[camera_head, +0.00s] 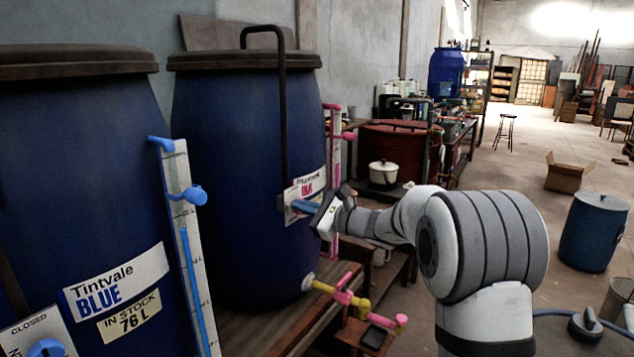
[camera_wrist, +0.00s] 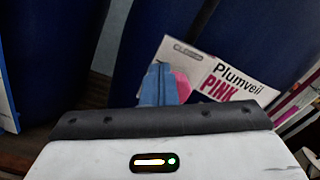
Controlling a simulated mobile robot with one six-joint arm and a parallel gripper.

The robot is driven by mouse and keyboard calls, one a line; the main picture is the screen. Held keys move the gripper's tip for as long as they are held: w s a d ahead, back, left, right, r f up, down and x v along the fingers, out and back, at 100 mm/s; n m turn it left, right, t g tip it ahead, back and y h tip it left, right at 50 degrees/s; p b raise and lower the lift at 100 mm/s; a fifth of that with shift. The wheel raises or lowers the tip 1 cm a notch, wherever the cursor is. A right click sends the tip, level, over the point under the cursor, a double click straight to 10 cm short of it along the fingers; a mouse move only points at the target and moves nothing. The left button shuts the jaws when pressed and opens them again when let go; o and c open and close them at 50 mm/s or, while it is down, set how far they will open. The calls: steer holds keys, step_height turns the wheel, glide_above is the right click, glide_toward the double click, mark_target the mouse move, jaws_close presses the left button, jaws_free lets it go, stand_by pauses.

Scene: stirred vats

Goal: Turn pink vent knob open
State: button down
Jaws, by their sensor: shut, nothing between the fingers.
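The pink vent knob (camera_wrist: 182,83) shows in the wrist view as a rounded pink shape on a pale plate (camera_wrist: 180,50), partly hidden behind my blue fingers. The plate is on a dark blue vat (camera_head: 225,150), left of its "Plumveil PINK" label (camera_wrist: 228,85). My gripper (camera_wrist: 159,68) is shut and empty, its fingertips in front of the plate beside the knob; I cannot tell whether they touch. In the head view my gripper (camera_head: 297,204) covers the knob. The plate's OPEN and CLOSED marks are not readable.
A second blue vat (camera_head: 75,190), labelled Tintvale BLUE, stands at the left with a blue sight gauge (camera_head: 187,240). A bent dark pipe (camera_head: 283,110) runs down the pink vat's front. A pink and yellow tap (camera_head: 345,295) juts out below my gripper. Floor at right is fairly open.

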steer(key=shift+s+a+b, duration=0.1)
steer(key=shift+s+b, duration=0.1)
steer(key=shift+b, duration=0.1)
steer(key=shift+r+b+v, duration=0.2)
steer(key=shift+b+v, duration=0.5)
steer(key=shift+v, duration=2.3)
